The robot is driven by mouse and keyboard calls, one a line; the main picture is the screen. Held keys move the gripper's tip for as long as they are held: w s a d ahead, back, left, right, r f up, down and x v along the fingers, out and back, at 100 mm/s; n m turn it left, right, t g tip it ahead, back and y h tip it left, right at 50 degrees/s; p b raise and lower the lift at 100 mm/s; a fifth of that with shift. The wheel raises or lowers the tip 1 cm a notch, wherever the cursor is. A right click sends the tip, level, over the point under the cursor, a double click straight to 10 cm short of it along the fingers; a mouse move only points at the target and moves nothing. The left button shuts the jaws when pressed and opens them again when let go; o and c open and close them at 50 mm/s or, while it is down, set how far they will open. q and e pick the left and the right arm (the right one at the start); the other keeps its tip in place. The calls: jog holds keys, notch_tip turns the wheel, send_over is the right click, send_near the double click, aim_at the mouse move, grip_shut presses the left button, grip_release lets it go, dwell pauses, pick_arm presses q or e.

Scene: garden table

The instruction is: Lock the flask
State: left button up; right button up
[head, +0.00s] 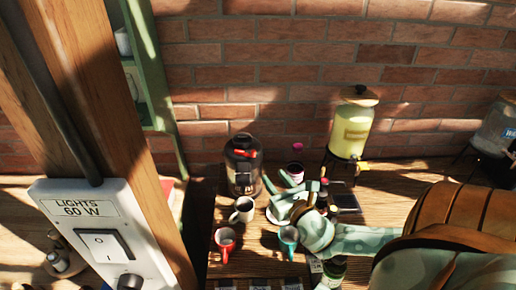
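The flask (243,167) is a dark, rounded pot with a red part at its top. It stands upright on the wooden table near the brick wall. I cannot make out the state of its lock at this size. My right gripper (275,181) reaches in from the right, its pale green fingers pointing up and left towards the flask. The fingers look spread apart with nothing between them, and they appear to be a little right of the flask, apart from it. My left gripper is not in view.
A white mug (243,210), a red mug (225,240) and a teal mug (289,238) stand in front of the flask. A yellow drink dispenser (352,125) stands behind my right arm. A wooden post with a light switch panel (98,240) blocks the left side.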

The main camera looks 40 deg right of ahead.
aim_at(255, 153)
jog(key=x, duration=1.2)
grip_shut()
